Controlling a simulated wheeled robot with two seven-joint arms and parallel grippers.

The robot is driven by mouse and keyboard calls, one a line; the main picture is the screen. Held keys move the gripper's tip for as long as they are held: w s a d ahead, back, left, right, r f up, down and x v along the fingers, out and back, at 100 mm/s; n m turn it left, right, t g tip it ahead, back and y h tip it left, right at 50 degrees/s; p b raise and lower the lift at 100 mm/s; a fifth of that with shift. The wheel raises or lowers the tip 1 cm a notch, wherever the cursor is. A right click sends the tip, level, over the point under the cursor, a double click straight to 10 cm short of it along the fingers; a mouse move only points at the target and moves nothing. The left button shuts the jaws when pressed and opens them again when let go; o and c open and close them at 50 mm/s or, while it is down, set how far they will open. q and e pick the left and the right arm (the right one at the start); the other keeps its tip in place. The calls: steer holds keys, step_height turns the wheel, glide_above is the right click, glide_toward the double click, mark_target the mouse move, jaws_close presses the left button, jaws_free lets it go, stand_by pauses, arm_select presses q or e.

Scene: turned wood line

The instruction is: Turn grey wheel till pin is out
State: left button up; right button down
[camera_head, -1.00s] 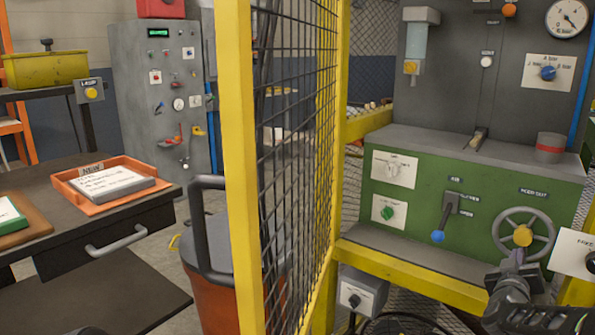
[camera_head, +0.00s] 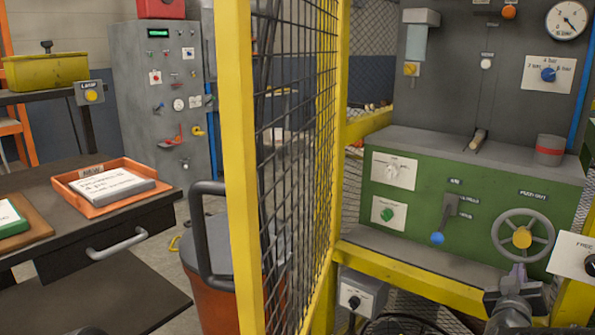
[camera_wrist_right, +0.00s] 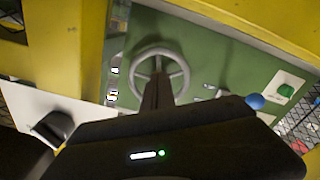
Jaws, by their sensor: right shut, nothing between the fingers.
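The grey wheel (camera_head: 548,239), with a yellow hub, is on the green front of the machine at the right of the head view. Its rim and spokes also show in the right wrist view (camera_wrist_right: 183,72). My right gripper (camera_head: 517,272) is shut and empty, its fingers just below the hub in the picture. In the wrist view its fingers (camera_wrist_right: 158,85) overlap the lower part of the wheel; contact cannot be told. A small light-coloured peg, perhaps the pin (camera_head: 478,139), lies at the slot on top of the machine. My left gripper is out of view.
A lever with a blue knob (camera_head: 438,238) is left of the wheel. A white panel with a black knob (camera_head: 590,264) is close on its right. A yellow rail (camera_head: 415,275) runs below. A yellow-framed mesh fence (camera_head: 300,170) stands to the left.

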mark_target(527, 257)
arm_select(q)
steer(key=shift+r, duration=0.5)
arm_select(e)
steer(key=shift+s+d+r, duration=0.3)
steer(key=shift+s+r, duration=0.1)
steer(key=shift+s, duration=0.2)
steer(key=shift+w+d, duration=0.1)
steer(key=shift+x, duration=3.35)
arm_select(q)
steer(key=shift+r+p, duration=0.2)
steer(key=shift+p, duration=0.1)
arm_select(e)
steer(key=shift+w+r, duration=0.1)
steer(key=shift+r, duration=0.15)
